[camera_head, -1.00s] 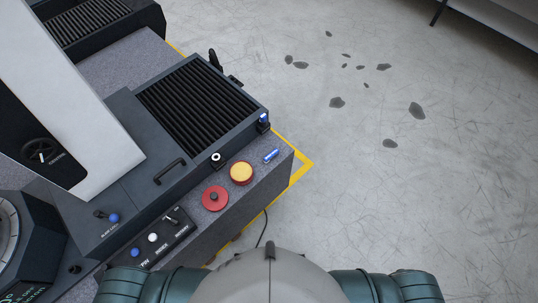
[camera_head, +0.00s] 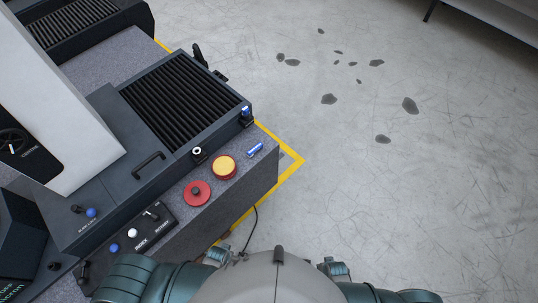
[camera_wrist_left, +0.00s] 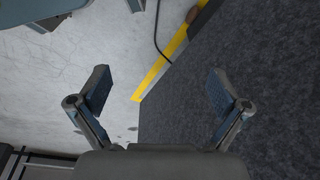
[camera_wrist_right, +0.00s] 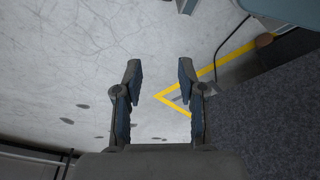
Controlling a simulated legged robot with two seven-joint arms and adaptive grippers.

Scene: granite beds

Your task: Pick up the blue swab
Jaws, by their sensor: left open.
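A small blue cylinder with pale markings, which looks like the blue swab (camera_head: 255,149), lies on the speckled granite ledge (camera_head: 230,193) near its right corner. My left gripper (camera_head: 221,254) is low in the head view, beside the granite block and apart from the swab. The left wrist view shows its fingers (camera_wrist_left: 158,92) spread wide with nothing between them. My right gripper (camera_head: 334,267) is at the bottom, right of my body. Its fingers (camera_wrist_right: 159,75) are apart and empty in the right wrist view. Neither wrist view shows the swab.
A yellow-topped button (camera_head: 224,167) and a red disc (camera_head: 197,193) stand left of the swab. A blue-topped part (camera_head: 246,115) is on the dark machine's corner behind it. A black ribbed panel (camera_head: 183,98) lies beyond. Open concrete floor (camera_head: 400,200) is at the right.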

